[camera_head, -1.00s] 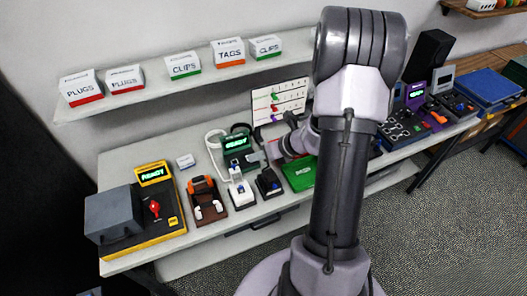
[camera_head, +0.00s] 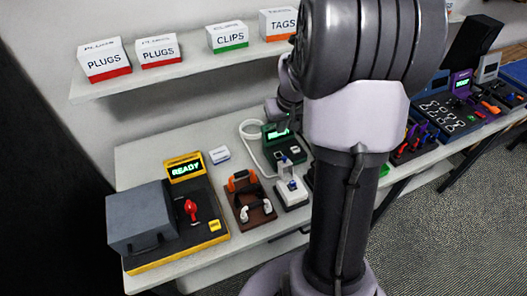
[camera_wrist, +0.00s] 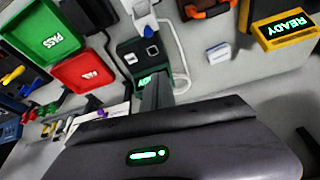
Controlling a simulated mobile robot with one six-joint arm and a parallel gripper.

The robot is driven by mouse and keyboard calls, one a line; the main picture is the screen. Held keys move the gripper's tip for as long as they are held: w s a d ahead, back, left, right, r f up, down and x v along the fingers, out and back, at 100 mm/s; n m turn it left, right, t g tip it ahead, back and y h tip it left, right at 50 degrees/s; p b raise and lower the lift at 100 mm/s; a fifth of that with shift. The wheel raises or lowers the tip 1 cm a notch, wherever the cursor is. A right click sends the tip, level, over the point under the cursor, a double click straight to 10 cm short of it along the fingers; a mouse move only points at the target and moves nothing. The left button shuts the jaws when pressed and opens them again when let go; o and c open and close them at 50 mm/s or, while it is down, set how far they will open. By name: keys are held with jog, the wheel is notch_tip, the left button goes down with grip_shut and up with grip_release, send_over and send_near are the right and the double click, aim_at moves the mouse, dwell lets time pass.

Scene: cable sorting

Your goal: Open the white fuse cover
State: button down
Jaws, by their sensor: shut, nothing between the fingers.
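No part is clearly readable as a white fuse cover. A white fixture with blue parts (camera_head: 290,188) stands on the bench beside the green READY device (camera_head: 281,134); it also shows at the top of the wrist view (camera_wrist: 146,22). A small white box with a blue label (camera_head: 219,154) lies behind the yellow-edged station, and also shows in the wrist view (camera_wrist: 219,53). My gripper (camera_wrist: 156,92) is shut and empty, above the bench in front of the green device in the wrist view. In the head view my arm hides it.
The yellow-edged station (camera_head: 205,231) carries a grey box (camera_head: 140,218) and a red switch (camera_head: 191,209). A brown-orange fixture (camera_head: 250,205) stands right of it. A white cable loops behind the white fixture. A shelf (camera_head: 180,70) with labelled boxes hangs above.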

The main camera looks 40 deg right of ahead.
aim_at(285, 157)
notch_tip(285, 157, down, 9)
jog(key=s+b, duration=0.1)
jog(key=b, duration=0.2)
jog(key=shift+s, duration=0.2)
jog(key=shift+s+a+r+b, duration=0.1)
jog(key=shift+s+r+b, duration=0.1)
jog(key=shift+s+b, duration=0.35)
jog(key=shift+s+a+r+b, duration=0.1)
jog(key=shift+s+r+b, duration=0.05)
jog(key=shift+s+b, duration=0.4)
jog(key=shift+s+r, duration=0.2)
jog(key=shift+w, duration=0.15)
